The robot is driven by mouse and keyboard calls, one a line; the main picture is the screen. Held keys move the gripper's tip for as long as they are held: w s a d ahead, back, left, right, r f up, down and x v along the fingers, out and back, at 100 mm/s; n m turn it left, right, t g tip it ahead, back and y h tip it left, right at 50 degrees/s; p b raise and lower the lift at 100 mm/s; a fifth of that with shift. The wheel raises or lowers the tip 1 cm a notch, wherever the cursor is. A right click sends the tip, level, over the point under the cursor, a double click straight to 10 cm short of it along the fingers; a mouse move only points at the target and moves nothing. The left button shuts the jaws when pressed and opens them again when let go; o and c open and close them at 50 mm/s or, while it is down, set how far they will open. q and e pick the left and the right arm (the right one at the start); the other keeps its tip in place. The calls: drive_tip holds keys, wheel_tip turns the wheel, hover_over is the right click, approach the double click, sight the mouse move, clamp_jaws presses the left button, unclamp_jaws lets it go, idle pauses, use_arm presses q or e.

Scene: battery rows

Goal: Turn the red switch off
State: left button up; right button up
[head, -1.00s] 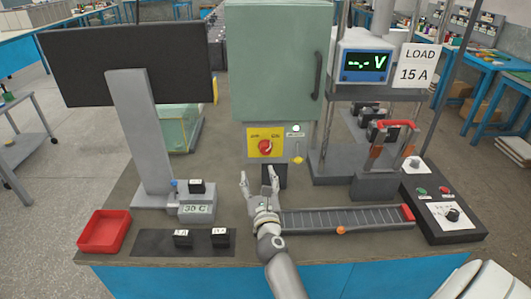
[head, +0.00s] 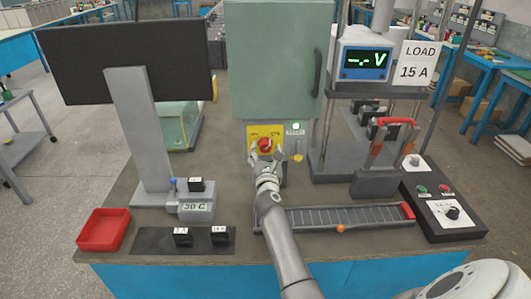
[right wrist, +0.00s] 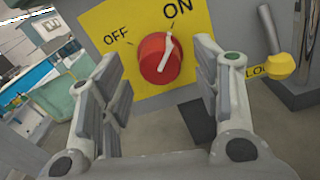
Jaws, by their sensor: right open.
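The red switch (head: 265,145) is a round red knob with a white pointer on a yellow plate (head: 252,131) below the green cabinet (head: 277,60). In the right wrist view the red switch (right wrist: 160,58) has its pointer turned toward ON, with OFF marked to the left. My right gripper (head: 265,157) is in front of the switch. In the right wrist view my right gripper (right wrist: 155,85) is open, with one finger on each side of the knob and nothing held. I cannot tell whether a finger touches it. My left gripper is not in view.
A segmented strip (head: 340,217), a red tray (head: 103,230) and a monitor (head: 125,62) stand on the bench. A meter (head: 366,62) and LOAD 15 A sign (head: 415,64) are at right.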

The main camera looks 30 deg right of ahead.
drive_tip(key=shift+w+d, duration=0.2)
drive_tip(key=shift+w, duration=0.15)
drive_tip(key=c, duration=1)
drive_tip(key=shift+c, duration=0.2)
